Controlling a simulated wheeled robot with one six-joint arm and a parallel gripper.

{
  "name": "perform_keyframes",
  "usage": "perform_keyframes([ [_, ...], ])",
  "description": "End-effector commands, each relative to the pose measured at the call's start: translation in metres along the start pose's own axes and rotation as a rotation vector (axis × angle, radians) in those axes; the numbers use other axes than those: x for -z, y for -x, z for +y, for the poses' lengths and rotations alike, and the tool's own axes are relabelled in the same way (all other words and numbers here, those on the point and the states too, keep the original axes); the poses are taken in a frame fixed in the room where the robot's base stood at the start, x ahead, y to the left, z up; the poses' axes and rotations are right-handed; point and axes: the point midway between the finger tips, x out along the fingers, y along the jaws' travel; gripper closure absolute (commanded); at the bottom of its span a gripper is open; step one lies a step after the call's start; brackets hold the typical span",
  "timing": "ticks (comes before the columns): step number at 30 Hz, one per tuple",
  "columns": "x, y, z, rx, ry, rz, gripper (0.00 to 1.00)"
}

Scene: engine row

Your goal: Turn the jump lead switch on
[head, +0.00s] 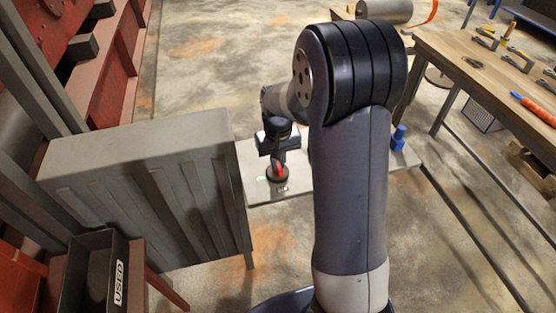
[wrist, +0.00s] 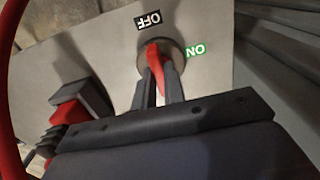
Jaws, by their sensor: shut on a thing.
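The jump lead switch has a red handle (wrist: 153,52) on a round dark base, set in a pale grey panel (wrist: 210,20). A black OFF label (wrist: 148,21) is above it and a green ON label (wrist: 195,51) is to its right in the wrist view. In the head view, my gripper (head: 279,156) is over the red handle (head: 280,170), and my arm hides part of the panel.
A grey ribbed cabinet (head: 150,190) stands close left of the panel. A red and dark connector (wrist: 72,112) and red cable (wrist: 8,100) are left in the wrist view. A blue part (head: 398,138) sits at the panel's right end. A workbench (head: 450,60) with tools is right.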

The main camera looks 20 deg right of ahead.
Motion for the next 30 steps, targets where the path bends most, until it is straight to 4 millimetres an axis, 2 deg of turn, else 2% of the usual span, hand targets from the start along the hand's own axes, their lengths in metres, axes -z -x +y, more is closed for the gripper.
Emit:
perform_keyframes([
  [14,0.0002,0.0002,-0.0003,0.0,-0.054,0.001,1.0],
  [20,0.0004,0.0001,-0.001,0.0,-0.176,0.001,1.0],
  [30,0.0011,0.0002,-0.0025,0.0,-0.489,0.002,1.0],
])
